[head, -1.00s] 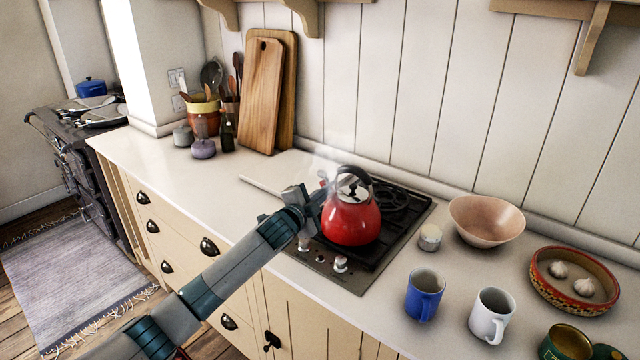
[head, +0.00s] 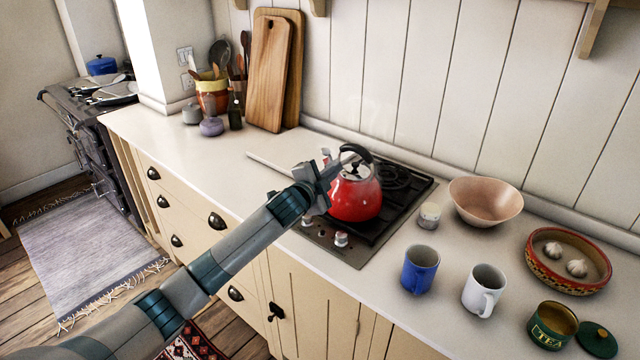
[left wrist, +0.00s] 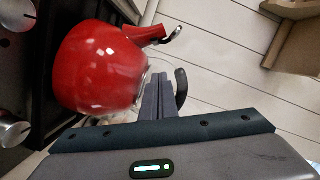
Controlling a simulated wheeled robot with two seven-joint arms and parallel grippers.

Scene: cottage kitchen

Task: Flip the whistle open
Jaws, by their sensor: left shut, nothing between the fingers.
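The red kettle (head: 352,200) stands upright on the hob; its black handle (head: 357,151) arches over the lid. In the left wrist view the kettle (left wrist: 95,65) fills the upper left, and its red spout (left wrist: 143,35) points right. The whistle (left wrist: 173,37), a small dark curved piece, shows at the spout tip; I cannot tell for sure whether it is open. My left gripper (head: 334,168) is at the kettle's left side by the spout, hiding part of it in the head view. Its fingers (left wrist: 156,82) are shut and empty, below the spout in the wrist picture.
The black hob (head: 402,205) has knobs (head: 341,239) along its front. A small white pot (head: 429,215), a pink bowl (head: 486,201), a blue mug (head: 420,268) and a white mug (head: 483,288) stand right of it. The counter left of the hob is mostly clear.

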